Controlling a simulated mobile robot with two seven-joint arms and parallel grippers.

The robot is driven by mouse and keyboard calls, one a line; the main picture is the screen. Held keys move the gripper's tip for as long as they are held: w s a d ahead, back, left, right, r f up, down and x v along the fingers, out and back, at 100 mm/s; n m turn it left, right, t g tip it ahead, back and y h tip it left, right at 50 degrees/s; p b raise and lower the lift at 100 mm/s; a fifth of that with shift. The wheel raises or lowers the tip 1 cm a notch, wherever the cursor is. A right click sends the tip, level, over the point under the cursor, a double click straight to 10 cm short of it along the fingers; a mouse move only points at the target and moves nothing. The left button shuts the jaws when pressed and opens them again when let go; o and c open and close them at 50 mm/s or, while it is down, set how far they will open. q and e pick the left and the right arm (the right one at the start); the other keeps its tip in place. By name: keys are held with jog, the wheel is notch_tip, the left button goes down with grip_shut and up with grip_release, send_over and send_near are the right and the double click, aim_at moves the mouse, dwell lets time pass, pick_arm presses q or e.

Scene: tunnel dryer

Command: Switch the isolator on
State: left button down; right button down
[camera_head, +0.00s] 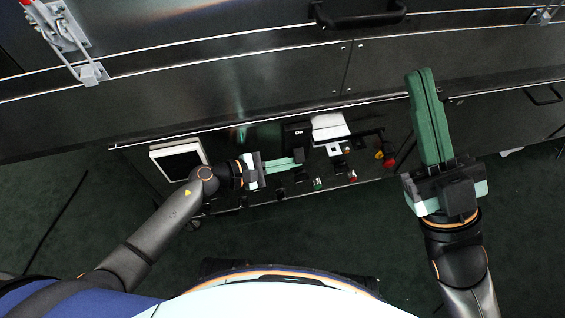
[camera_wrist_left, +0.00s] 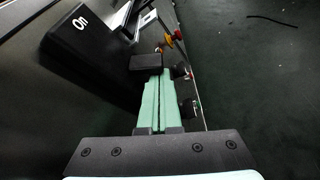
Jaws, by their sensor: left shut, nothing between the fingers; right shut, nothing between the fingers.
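A black box (camera_head: 297,133) marked "On" stands on the control panel; it fills the upper left of the left wrist view (camera_wrist_left: 85,45). I cannot tell for sure which part is the isolator. My left gripper (camera_head: 300,158) is shut and empty, its green fingers pointing right along the panel just below the box. In the left wrist view a small black block (camera_wrist_left: 146,62) sits right at the fingertips (camera_wrist_left: 152,76); I cannot tell if they touch. A red and yellow knob (camera_head: 385,157) is at the panel's right end. My right gripper (camera_head: 419,72) is shut and empty, raised at the right.
The panel also carries a white-framed screen (camera_head: 178,159), a white box (camera_head: 329,127), a green button (camera_head: 317,183) and a red button (camera_head: 351,175). A black bar handle (camera_head: 360,18) projects from the metal housing above. The dark green floor (camera_head: 330,235) before the panel is clear.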

pick_arm(q)
jog(key=shift+s+r+n+p, duration=0.15)
jog(key=shift+r+n+p, duration=0.1)
jog(key=shift+n+p, duration=0.25)
dwell(0.4)
jog(key=shift+s+d+r+n+g+h+p, duration=0.15)
jog(key=shift+s+r+n+g+p, duration=0.1)
jog(key=shift+r+n+g+p, duration=0.3)
jog(key=shift+s+r+n+g+h+p, duration=0.15)
jog(key=shift+s+r+n+g+p, duration=0.2)
jog(key=shift+n, duration=0.3)
jog(key=shift+w, duration=0.15)
jog(key=shift+r+p, duration=0.6)
jog(key=shift+r, duration=0.2)
